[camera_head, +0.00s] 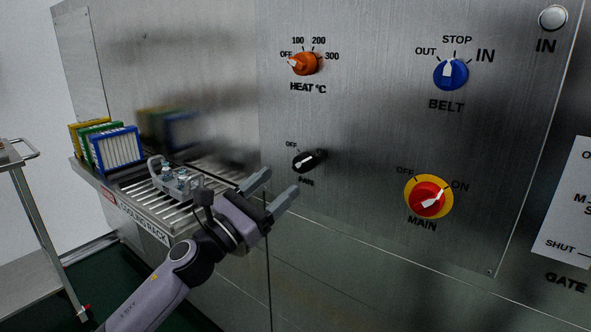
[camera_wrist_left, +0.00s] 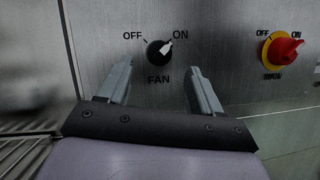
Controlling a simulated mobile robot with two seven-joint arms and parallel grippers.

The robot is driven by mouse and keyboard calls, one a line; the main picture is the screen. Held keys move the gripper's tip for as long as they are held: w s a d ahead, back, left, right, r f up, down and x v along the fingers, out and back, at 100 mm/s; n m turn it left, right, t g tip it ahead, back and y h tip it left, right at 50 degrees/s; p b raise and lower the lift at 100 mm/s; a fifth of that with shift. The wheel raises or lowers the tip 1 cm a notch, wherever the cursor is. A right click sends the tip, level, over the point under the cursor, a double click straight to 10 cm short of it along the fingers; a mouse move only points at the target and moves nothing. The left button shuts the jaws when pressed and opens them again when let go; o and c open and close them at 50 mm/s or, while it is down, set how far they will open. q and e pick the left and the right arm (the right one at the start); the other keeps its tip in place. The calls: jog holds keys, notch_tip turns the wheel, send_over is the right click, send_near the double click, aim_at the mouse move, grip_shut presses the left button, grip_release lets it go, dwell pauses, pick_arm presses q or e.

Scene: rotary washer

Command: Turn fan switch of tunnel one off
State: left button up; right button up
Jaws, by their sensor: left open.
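The fan switch (camera_head: 307,161) is a small black knob with a white pointer on the steel panel. It also shows in the left wrist view (camera_wrist_left: 159,52), where OFF is printed at its upper left, ON at its upper right and FAN below. Its pointer is turned to the upper right, toward ON. My left gripper (camera_head: 277,191) is open and empty, below and to the left of the knob in the head view. In the left wrist view its fingers (camera_wrist_left: 160,80) stand on either side below the knob, apart from it. My right gripper is not in view.
Around the fan switch are the orange heat knob (camera_head: 305,63), the blue belt knob (camera_head: 451,73) and the red main switch (camera_head: 428,198) on yellow. A roller rack (camera_head: 150,213) with coloured racks (camera_head: 117,149) lies left. A cart (camera_head: 38,215) stands far left.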

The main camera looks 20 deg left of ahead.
aim_at(296, 169)
pick_arm(q)
jog(key=x, duration=0.4)
jog(key=shift+s+p, duration=0.1)
jog(key=shift+p, duration=0.2)
jog(key=shift+x, duration=0.8)
jog(key=c, duration=1)
jog(key=shift+f, duration=0.1)
jog(key=shift+c, duration=0.2)
